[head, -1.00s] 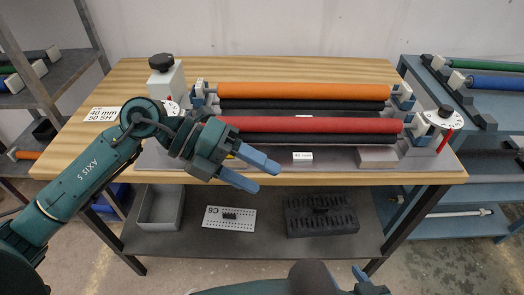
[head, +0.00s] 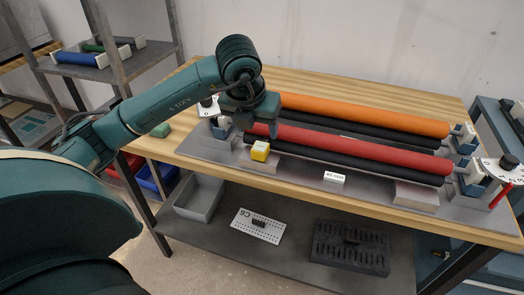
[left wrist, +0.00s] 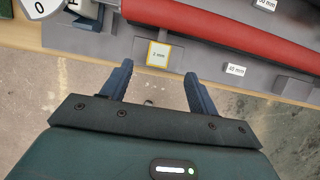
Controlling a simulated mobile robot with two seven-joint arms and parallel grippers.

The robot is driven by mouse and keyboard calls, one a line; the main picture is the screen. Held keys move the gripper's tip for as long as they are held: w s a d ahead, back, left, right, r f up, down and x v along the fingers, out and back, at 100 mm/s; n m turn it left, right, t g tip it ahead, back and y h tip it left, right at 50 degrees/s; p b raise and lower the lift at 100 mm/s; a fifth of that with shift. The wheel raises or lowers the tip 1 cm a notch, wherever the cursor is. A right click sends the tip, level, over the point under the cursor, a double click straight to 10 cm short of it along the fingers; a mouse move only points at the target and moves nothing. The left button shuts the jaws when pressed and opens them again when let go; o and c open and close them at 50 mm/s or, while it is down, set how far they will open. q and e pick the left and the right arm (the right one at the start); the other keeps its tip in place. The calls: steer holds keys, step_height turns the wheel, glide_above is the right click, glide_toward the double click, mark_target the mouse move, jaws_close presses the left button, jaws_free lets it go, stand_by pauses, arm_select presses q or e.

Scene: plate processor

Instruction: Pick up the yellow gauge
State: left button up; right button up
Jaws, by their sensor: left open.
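The yellow gauge (head: 260,151) is a small block with yellow sides and a pale top, on the front left of the grey machine base. In the left wrist view the gauge (left wrist: 159,54) shows its yellow-edged white face marked "2 mm". My left gripper (head: 261,129) points down, close above and behind the gauge in the head view. In the left wrist view its two blue fingers (left wrist: 158,72) are apart with nothing between them, and the gauge appears just beyond the tips. My right gripper is not in view.
A red roller (head: 350,147) and an orange roller (head: 365,114) run just behind the gauge. A white "40 mm" block (head: 334,178) sits to its right. The wooden table's front edge (head: 300,213) is close. A grey bin (head: 199,197) stands on the shelf below.

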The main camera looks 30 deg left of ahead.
mark_target(261, 146)
arm_select(q)
steer(key=x, duration=0.7)
steer(key=shift+f+p, duration=0.25)
steer(key=shift+p, duration=0.15)
steer(key=shift+s, duration=0.1)
steer(key=shift+c, duration=0.2)
steer(key=c, duration=1.1)
steer(key=shift+c, duration=0.2)
steer(key=shift+r, duration=0.2)
